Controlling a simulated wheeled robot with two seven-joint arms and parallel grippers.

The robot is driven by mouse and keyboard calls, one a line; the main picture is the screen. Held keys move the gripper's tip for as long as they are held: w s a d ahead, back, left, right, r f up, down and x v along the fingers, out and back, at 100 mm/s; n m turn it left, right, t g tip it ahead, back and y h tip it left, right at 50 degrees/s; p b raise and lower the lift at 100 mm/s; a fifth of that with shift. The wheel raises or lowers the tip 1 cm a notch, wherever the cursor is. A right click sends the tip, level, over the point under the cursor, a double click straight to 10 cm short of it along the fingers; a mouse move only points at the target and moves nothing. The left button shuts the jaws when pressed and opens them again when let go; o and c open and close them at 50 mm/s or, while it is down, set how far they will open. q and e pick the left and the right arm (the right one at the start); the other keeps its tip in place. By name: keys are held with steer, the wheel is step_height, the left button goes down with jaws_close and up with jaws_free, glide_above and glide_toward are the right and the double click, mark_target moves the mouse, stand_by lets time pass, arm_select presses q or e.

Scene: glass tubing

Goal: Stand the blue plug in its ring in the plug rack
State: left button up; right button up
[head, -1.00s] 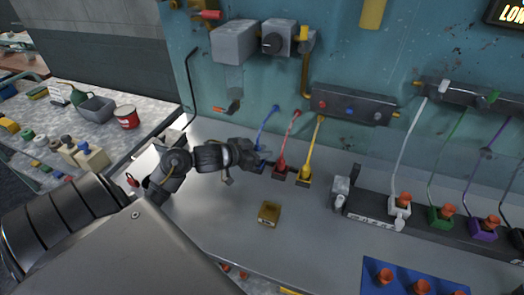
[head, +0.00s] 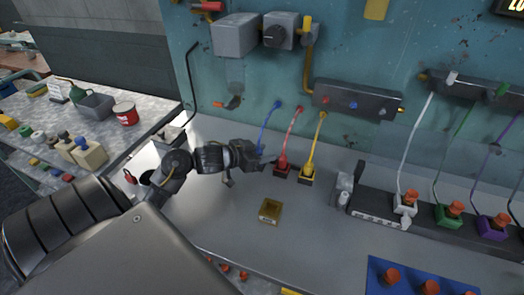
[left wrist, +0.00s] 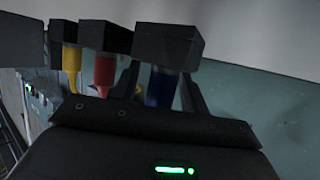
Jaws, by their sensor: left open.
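The blue plug (left wrist: 162,85) shows in the left wrist view, between the two fingers of my left gripper, with a dark block at its end. My left gripper (head: 263,162) is open around it; I cannot tell whether a finger touches it. In the head view the gripper hides the plug, and only its blue cable (head: 268,128) shows, running up to the wall. The red plug (head: 283,165) and yellow plug (head: 307,170) stand in dark blocks just right of the gripper. I cannot tell which fixture is the plug rack. My right gripper is not in view.
A small brass-coloured block (head: 270,211) lies on the grey bench. A dark strip (head: 375,206) with white, green and purple plugs runs along the right. A blue board (head: 408,282) with orange knobs is at front right.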

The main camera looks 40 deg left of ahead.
arm_select(q)
steer(key=shift+r, duration=0.15)
steer(key=p+v, duration=0.1)
steer(key=v, duration=1.1)
